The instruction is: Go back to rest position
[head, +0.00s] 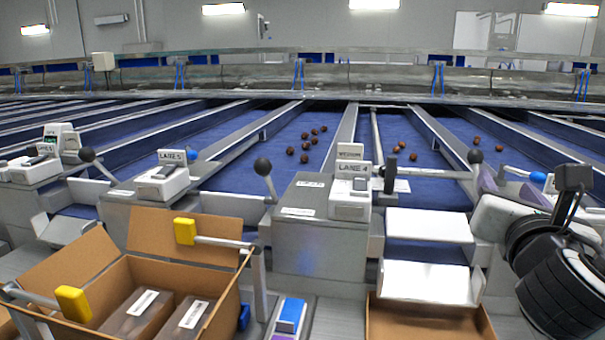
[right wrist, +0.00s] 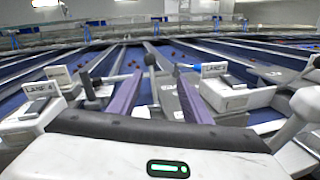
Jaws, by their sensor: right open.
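My right gripper (head: 502,184) is at the right side of the head view, in front of the lane to the right of the LANE 4 station. Its white body and black-ringed wrist show behind the purple fingers. In the right wrist view the two purple fingers (right wrist: 158,82) stand well apart. My left gripper is in neither view.
An open cardboard box (head: 115,270) with dark labelled packs stands front left, beside yellow-ended levers. The LANE 4 unit (head: 350,203) and black-knobbed levers (head: 263,166) stand along the blue lanes. Several brown dates (head: 305,146) lie on the belts. White trays (head: 428,226) sit left of my right gripper.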

